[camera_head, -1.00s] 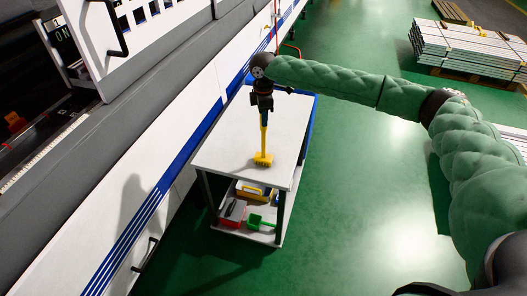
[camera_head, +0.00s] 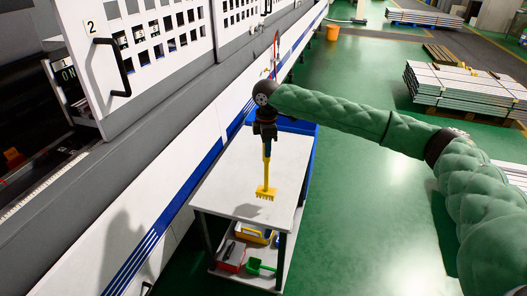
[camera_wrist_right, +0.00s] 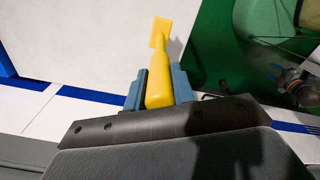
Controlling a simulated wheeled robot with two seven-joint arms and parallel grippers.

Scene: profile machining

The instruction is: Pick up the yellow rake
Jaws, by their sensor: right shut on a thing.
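The yellow rake (camera_head: 266,180) hangs upright from my right gripper (camera_head: 266,150), its toothed head pointing down over the white top of the cart (camera_head: 225,190). I cannot tell for sure whether the teeth touch the top. In the right wrist view the yellow handle (camera_wrist_right: 160,80) sits between the two blue-grey fingers of my right gripper (camera_wrist_right: 158,88), which are shut on it. The rake's head (camera_wrist_right: 161,32) shows beyond, over the white surface. My left gripper is not in view.
The cart's lower shelf holds a yellow box (camera_head: 252,235), a red item (camera_head: 230,256) and a green scoop (camera_head: 260,266). A white machine with a handled door (camera_head: 115,65) runs along the left. Open green floor (camera_head: 350,200) lies to the right, with stacked panels (camera_head: 465,90) beyond.

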